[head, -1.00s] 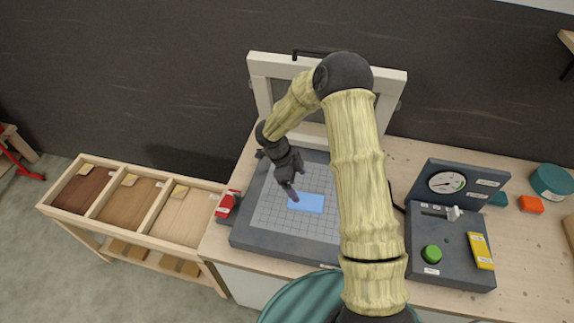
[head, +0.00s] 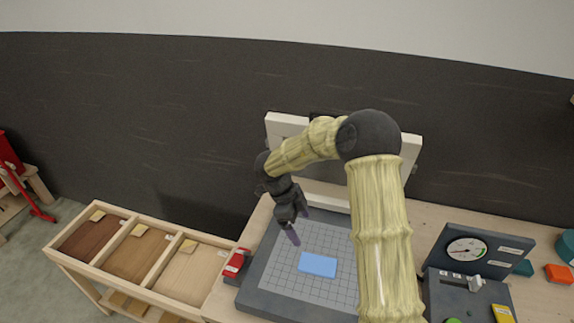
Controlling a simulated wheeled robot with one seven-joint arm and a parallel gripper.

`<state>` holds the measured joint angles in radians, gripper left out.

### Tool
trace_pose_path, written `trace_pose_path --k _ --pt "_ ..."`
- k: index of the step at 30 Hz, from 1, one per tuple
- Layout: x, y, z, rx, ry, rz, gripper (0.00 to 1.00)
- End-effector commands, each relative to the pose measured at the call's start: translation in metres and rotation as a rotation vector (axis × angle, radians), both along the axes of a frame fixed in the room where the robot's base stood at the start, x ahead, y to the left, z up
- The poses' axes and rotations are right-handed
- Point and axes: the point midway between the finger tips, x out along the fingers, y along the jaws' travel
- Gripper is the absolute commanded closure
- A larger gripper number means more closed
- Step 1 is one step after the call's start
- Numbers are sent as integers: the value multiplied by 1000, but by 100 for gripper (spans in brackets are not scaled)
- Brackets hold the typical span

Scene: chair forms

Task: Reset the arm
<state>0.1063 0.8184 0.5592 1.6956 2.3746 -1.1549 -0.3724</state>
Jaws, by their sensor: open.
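My gripper (head: 299,228) is open and empty. It hangs above the gridded plate (head: 281,281) of a dark press-like station, at the upper left of a light blue block (head: 318,264). The block lies flat on the grid, apart from the fingers. My arm is bent, rising from the bottom right and reaching left across the station. It hides part of the plate's right side and of the white frame (head: 283,126) behind.
A red device (head: 236,262) sits at the plate's left edge. A wooden three-compartment rack (head: 146,256) stands left of the bench. A control box with a gauge (head: 466,249) is on the right, with an orange block (head: 558,273) beyond it. A dark wall stands behind.

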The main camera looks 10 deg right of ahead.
Motion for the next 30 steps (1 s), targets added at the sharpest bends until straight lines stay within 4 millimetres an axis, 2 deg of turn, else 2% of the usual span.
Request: trace_pose_path --k 5,8,15,20,26,30 --pt "4 -4 3 -13 -29 22 12" --pt "15 -13 9 -42 -101 80 12" --pt "57 -38 48 -133 -376 377 12" --pt "72 -39 78 -161 -505 621 12" --pt "65 -28 106 -152 -575 941 12" --pt "43 -19 116 -124 -559 1165 12"
